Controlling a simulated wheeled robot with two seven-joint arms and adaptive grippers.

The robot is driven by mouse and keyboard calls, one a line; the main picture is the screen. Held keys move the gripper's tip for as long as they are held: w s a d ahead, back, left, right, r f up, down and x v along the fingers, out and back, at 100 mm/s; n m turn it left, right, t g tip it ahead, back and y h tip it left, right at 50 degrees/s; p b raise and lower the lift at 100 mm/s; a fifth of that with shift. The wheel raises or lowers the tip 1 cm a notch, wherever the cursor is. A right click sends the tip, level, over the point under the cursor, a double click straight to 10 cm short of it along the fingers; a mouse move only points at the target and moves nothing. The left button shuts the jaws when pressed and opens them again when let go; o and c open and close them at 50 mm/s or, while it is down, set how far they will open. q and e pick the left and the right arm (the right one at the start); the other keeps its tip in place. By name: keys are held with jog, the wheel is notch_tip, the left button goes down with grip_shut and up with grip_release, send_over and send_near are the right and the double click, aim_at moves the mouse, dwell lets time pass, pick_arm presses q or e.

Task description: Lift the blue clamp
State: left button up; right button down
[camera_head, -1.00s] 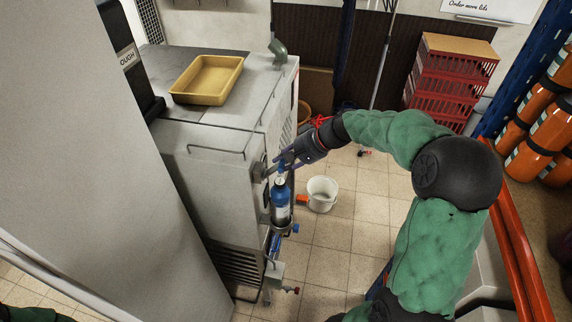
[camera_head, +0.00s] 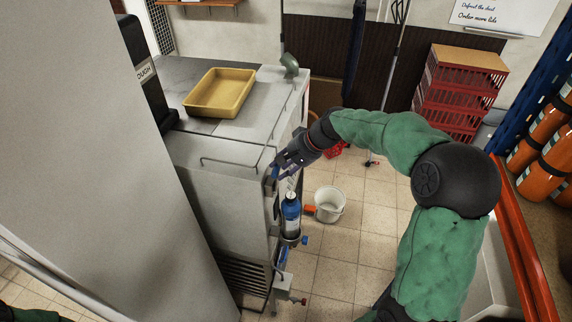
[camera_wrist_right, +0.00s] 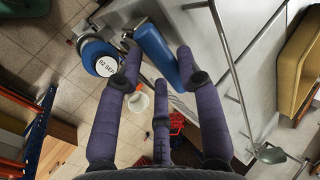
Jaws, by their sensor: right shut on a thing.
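The blue clamp (camera_head: 276,173) is a small blue piece in the fingers of my right gripper (camera_head: 281,166), in front of the grey machine's side. In the right wrist view the clamp (camera_wrist_right: 158,55) shows as a blue bar between the purple fingers of the gripper (camera_wrist_right: 156,66), which is shut on it. A blue bottle (camera_head: 291,212) stands upright just below and right of the clamp, apart from it in the head view. The bottle's round labelled end (camera_wrist_right: 98,57) shows left of the fingers in the wrist view. My left gripper is out of view.
The grey machine (camera_head: 222,150) carries a yellow tray (camera_head: 219,92) and has a rail along its edge. A white bucket (camera_head: 329,205) stands on the tiled floor. Red crates (camera_head: 458,95) are stacked behind. Orange cylinders (camera_head: 545,150) stand at the right.

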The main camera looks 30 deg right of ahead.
jog(key=shift+a+f, duration=0.15)
jog(key=shift+a, duration=0.3)
jog(key=c, duration=1)
grip_release()
jog(key=shift+w+a, duration=0.4)
jog(key=shift+a, duration=0.15)
jog(key=shift+s+d, duration=0.15)
jog(key=shift+d, duration=0.3)
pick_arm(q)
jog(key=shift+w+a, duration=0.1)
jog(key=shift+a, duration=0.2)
pick_arm(e)
jog(key=shift+r, duration=0.25)
jog(key=shift+s+d+r, duration=0.15)
jog(key=shift+r, duration=0.15)
jog(key=v, duration=1.1)
jog(key=shift+d, duration=0.1)
